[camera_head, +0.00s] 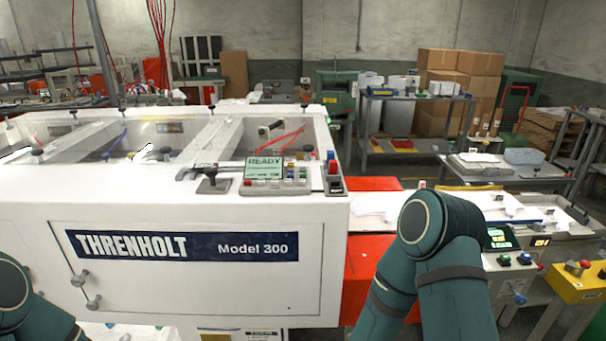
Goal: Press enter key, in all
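A white machine (190,280) labelled "THRENHOLT Model 300" fills the left and middle of the head view. On its top right edge sits a control panel (275,188) with a green-lit screen (264,168) reading "READY". A row of small coloured buttons lies below and beside the screen; which one is the enter key is too small to read. A red and blue switch block (332,172) stands to the right of the panel. My two teal arms show at the lower left and lower right, but neither gripper is in view.
A black lever (213,180) stands just left of the panel. To the right are a second small screen (500,238), a yellow box with buttons (580,284) and a white conveyor bed. Shelves and stacked cardboard boxes (460,75) stand at the back.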

